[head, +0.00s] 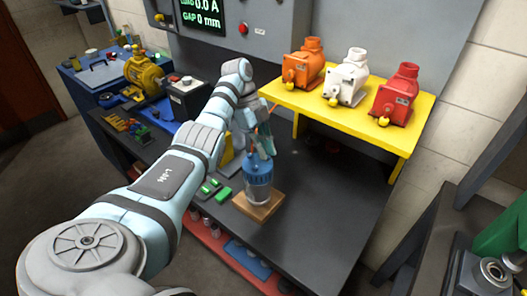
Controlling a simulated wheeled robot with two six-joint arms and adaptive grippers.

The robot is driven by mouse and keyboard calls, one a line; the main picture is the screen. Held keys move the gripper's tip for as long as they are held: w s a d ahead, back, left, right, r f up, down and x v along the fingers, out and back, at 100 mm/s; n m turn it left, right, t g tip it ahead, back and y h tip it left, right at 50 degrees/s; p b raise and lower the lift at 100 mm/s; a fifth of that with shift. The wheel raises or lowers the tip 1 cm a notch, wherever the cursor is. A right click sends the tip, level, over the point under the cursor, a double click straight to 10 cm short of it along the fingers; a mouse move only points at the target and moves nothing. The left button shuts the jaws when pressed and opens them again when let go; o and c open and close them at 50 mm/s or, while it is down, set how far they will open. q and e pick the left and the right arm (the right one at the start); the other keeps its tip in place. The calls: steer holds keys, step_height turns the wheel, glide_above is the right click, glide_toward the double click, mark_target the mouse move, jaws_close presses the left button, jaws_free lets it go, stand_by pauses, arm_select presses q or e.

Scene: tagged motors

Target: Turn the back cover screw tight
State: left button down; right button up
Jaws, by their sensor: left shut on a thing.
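A motor with a clear grey body (258,192) and a blue back cover (258,168) stands upright on a wooden block (270,208) on the dark workbench. My left arm reaches in from the left. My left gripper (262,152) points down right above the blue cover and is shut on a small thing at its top. The fingers hide that thing, so I cannot tell its shape or how far a screw sits in the cover. My right gripper is not in view.
A yellow shelf (345,108) behind the motor bears an orange motor (303,68), a white motor (346,80) and a red motor (396,97). Green blocks (222,193) lie left of the wooden block. The bench (325,200) to the right is clear.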

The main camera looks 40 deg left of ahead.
arm_select(q)
steer(key=c, duration=2.4)
jaws_free()
steer(key=shift+w+m, duration=0.1)
steer(key=shift+m, duration=0.2)
steer(key=c, duration=1.6)
jaws_free()
steer(key=shift+d, duration=0.1)
steer(key=v, duration=0.7)
steer(key=shift+r, duration=0.25)
